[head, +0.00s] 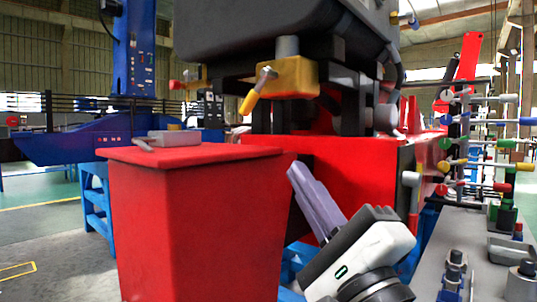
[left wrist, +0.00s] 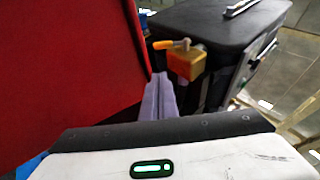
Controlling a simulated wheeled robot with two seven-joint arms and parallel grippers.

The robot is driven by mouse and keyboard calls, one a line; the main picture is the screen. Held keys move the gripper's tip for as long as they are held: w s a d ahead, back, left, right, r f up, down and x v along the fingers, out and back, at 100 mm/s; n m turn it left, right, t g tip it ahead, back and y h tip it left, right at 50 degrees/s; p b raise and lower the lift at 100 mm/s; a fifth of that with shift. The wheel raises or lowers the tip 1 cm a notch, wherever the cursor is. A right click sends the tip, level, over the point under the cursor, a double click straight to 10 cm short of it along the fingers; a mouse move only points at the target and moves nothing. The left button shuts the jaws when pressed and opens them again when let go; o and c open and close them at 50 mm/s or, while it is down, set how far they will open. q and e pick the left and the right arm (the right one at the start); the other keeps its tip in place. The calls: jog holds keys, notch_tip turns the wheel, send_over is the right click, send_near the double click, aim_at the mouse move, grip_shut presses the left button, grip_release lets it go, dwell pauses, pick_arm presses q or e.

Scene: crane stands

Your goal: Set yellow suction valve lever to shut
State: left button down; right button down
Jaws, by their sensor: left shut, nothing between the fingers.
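The yellow lever (head: 250,103) sits on a yellow valve block (head: 294,77) under a dark grey tank. Its grip hangs down and to the left from a silver pivot in the head view. In the left wrist view the lever (left wrist: 164,45) sticks out left from the block (left wrist: 187,65). My left gripper (head: 294,168) points up and left, below the block and apart from the lever. Its purple fingers (left wrist: 158,76) are together with nothing between them. My right gripper is not in view.
A red box-shaped stand (head: 200,225) with a grey item (head: 170,138) on top is left of my gripper. The dark tank (head: 280,30) overhangs the valve. A rack of coloured levers (head: 480,140) and a grey bench (head: 455,225) are at right.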

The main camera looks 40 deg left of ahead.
pick_arm(q)
jog(key=n+g+y, duration=0.2)
jog(key=n+g+y+b, duration=0.1)
jog(key=n+g, duration=0.1)
send_near(252, 107)
jog(key=x, duration=0.6)
jog(key=shift+w+a+r, duration=0.1)
jog(key=shift+a, duration=0.05)
